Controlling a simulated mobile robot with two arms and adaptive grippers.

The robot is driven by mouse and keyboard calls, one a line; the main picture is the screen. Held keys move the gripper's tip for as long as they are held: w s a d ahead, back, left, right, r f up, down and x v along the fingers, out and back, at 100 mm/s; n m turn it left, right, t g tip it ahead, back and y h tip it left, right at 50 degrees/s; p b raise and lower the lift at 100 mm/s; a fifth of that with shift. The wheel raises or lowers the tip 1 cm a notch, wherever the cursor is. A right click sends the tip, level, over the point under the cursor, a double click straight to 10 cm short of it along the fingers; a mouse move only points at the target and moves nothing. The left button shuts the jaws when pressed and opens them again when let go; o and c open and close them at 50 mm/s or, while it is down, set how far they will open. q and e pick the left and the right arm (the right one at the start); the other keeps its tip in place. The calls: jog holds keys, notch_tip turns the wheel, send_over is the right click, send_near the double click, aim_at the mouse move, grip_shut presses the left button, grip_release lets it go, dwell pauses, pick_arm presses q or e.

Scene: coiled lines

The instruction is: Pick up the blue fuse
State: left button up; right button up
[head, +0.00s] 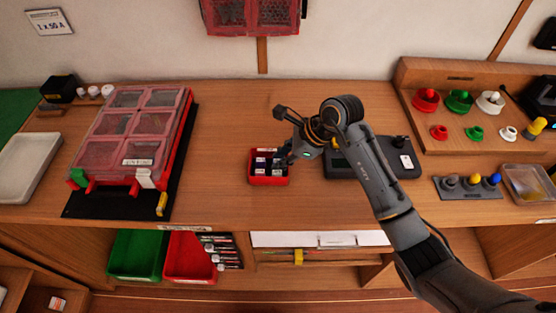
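A small red tray (268,181) sits on the wooden bench near the middle of the head view. It holds several small pieces, some dark, some whitish and some bluish. They are too small for me to tell which one is the blue fuse. My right arm comes in from the lower right, and its gripper (284,159) is low at the tray's right side, with the fingertips over or at its edge. The fingers are small and dark and partly hide that side of the tray. I cannot see whether they hold anything. My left gripper is not in view.
A red case with clear windows (132,131) stands on a black mat at left. A dark device (400,170) lies behind my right forearm. Right are a wooden rack with coloured knobs (459,101) and a clear box (528,184). The bench left of the red tray is clear.

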jog(key=shift+f, duration=0.15)
grip_shut()
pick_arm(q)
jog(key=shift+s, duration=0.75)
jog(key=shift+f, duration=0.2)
